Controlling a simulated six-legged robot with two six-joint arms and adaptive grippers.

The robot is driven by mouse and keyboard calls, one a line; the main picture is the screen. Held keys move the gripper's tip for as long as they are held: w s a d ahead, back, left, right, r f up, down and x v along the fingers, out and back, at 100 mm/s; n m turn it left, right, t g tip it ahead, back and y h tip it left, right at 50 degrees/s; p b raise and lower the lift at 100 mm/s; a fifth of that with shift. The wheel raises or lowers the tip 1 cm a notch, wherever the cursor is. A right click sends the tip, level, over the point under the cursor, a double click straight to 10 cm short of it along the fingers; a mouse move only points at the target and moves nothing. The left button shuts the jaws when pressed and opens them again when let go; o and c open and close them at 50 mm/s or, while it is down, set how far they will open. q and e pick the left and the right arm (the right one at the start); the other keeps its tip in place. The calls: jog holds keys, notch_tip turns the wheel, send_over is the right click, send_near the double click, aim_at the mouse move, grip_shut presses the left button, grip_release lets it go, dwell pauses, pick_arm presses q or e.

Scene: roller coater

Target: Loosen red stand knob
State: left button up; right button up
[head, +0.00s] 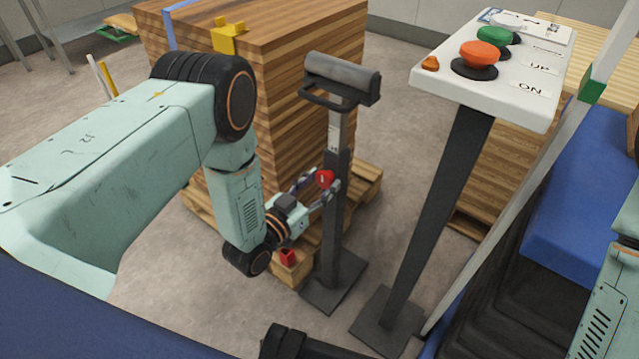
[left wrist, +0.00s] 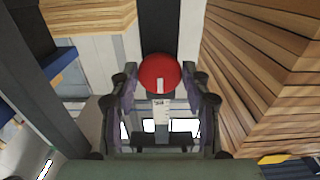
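The red stand knob (head: 325,178) sits on the dark upright post of the roller stand (head: 335,225). My left gripper (head: 321,185) reaches it from the left, with its fingers on either side of the knob. In the left wrist view the round red knob (left wrist: 159,73) shows at the far end of the gripper (left wrist: 161,84), between the fingertips. The fingers are spread, and narrow gaps seem to show beside the knob; contact is not clear. My right gripper does not show.
A wooden stack (head: 285,70) on a pallet stands behind my left arm. A control panel (head: 490,85) with orange and green buttons stands to the right on a dark post. A padded roller (head: 342,75) tops the stand. A small red object (head: 288,257) is below the gripper.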

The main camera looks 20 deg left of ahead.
pick_arm(q)
jog(key=c, duration=0.6)
jog(key=shift+c, duration=0.2)
jog(key=shift+n, duration=0.3)
jog(key=n+p, duration=0.1)
jog(key=n, duration=0.2)
jog(key=n+p, duration=0.1)
jog(key=n, duration=0.9)
jog(key=shift+n+p, duration=0.3)
jog(key=n, duration=0.5)
jog(key=shift+n, duration=0.3)
